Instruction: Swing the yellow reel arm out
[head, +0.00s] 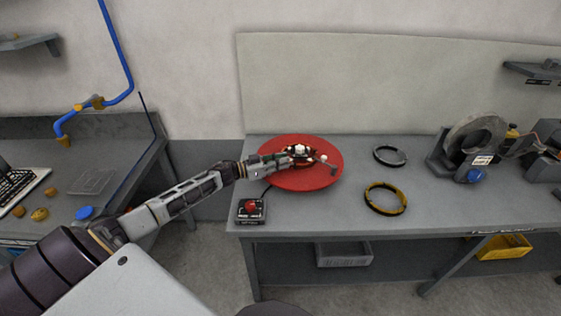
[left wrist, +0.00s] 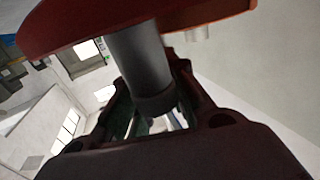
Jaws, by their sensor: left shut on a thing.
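My left gripper (head: 312,157) is over the red disc (head: 285,184) on the bench. In the left wrist view the gripper (left wrist: 150,115) is shut on a dark grey round post (left wrist: 138,60), which meets the red disc (left wrist: 95,25). No yellow reel arm shows clearly. A small yellow part (head: 512,131) shows on the coil machine (head: 470,140) at the right of the bench, but I cannot tell whether it belongs to a reel arm. My right gripper is not in view.
A control box with a red button (head: 250,209) sits at the bench's front left corner. A yellow-and-black ring (head: 385,198) and a dark ring (head: 390,156) lie flat on the bench. A side table with a laptop (head: 18,187) is at the left.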

